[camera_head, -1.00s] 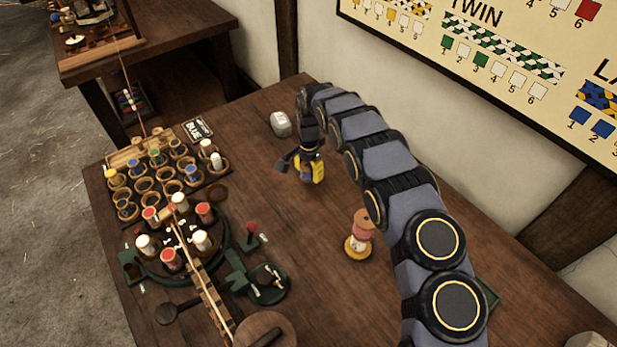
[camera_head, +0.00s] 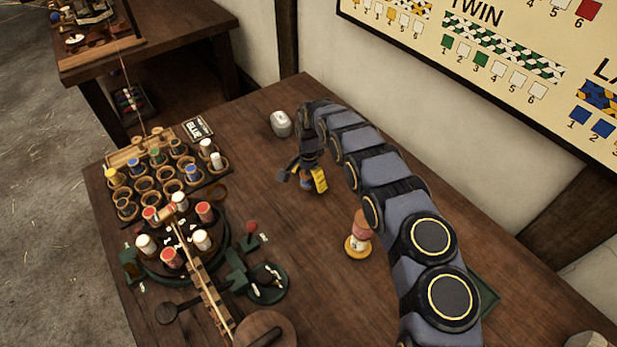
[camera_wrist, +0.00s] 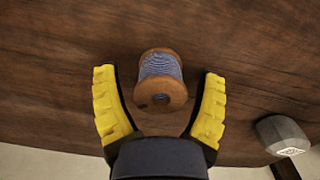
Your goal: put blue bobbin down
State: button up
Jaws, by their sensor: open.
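The blue bobbin (camera_wrist: 160,76) is a wooden spool wound with blue-grey thread. In the wrist view it is between the two spread yellow fingers of my gripper (camera_head: 305,177), with a gap on each side. In the head view the bobbin (camera_head: 306,184) is small and partly hidden by the gripper. It appears to be on the brown table (camera_head: 270,220), right of the bobbin rack. My gripper is open and points down around it.
A grey metal block (camera_head: 280,123) is behind my gripper. The rack of cups (camera_head: 144,185) with several bobbins and a "BLUE" card (camera_head: 197,129) is to the left. A green braiding wheel (camera_head: 175,280) is front left.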

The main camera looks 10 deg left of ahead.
jog(key=shift+r, duration=0.15)
notch_tip(320, 180, up, 12)
dwell(0.5)
jog(key=s+d+r+n+h, duration=0.1)
jog(key=s+d+r+n, duration=0.1)
jog(key=s+d+r, duration=1.4)
jog(key=s+d+r+n, duration=0.1)
jog(key=s+n, duration=0.1)
jog(key=s, duration=1)
jog(key=s+d+r+n+g, duration=0.1)
jog(key=s+n, duration=0.2)
jog(key=s, duration=0.9)
jog(key=shift+s+d+g+y, duration=0.3)
jog(key=shift+d+y, duration=0.1)
